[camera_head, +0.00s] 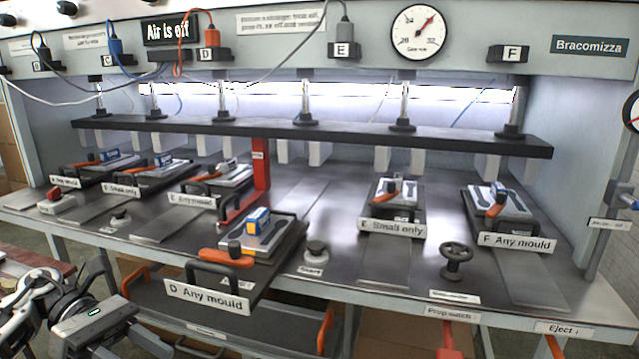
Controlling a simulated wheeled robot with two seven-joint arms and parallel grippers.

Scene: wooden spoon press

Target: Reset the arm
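My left arm comes in at the lower left corner, and my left gripper (128,346) is in front of the press table, partly cut off by the bottom edge. Its two dark fingers appear apart, with nothing visible between them. It touches nothing on the table. My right gripper is not in view.
The press bench (330,255) holds several labelled mould trays. Tray D (215,280), with a blue and yellow block (258,222), is pulled out over the front edge. A black handwheel (456,258), a red Prop switch (450,340) and orange-handled lower drawer (225,312) are at the front.

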